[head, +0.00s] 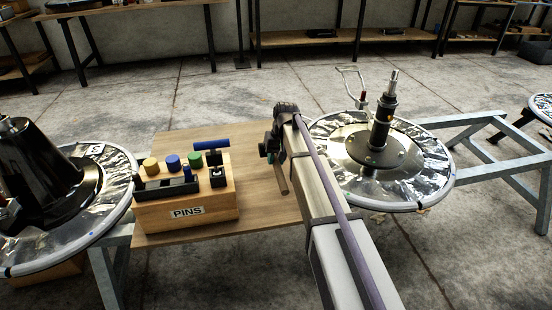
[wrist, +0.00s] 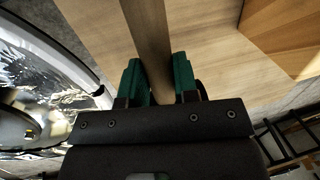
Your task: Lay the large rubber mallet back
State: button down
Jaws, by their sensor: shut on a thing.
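My gripper (head: 269,152) is over the right part of the wooden board (head: 255,215). It is shut on a brown wooden handle (head: 282,178), which I take to be the large rubber mallet's. In the wrist view the handle (wrist: 148,30) runs between the two green fingers (wrist: 158,82) and on past the top edge. The mallet head does not show in either view. I cannot tell whether the handle touches the board.
A wooden PINS box (head: 215,210) with coloured pins and a blue-handled tool (head: 211,144) stands left of my gripper. A round foil-covered base with a black column (head: 383,115) is to the right. Another round base (head: 90,215) is at far left. The board is clear in front.

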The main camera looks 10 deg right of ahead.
aim_at(274, 183)
notch_tip(274, 183, down, 8)
jog(key=b, duration=0.6)
jog(key=shift+r+b, duration=0.2)
jog(key=shift+b, duration=0.15)
jog(key=shift+r, duration=0.1)
jog(key=c, duration=0.8)
grip_release()
jog(key=r+p, duration=0.3)
jog(key=d+r+p, duration=0.1)
jog(key=r+p, duration=0.3)
jog(key=d+r+p, duration=0.1)
jog(key=r+p, duration=0.2)
jog(key=shift+r+p, duration=0.3)
jog(key=shift+p, duration=0.1)
jog(key=s+a+h, duration=0.2)
jog(key=s, duration=2.6)
jog(key=r+p, duration=3.8)
jog(key=shift+s+a, duration=0.1)
jog(key=shift+a, duration=0.1)
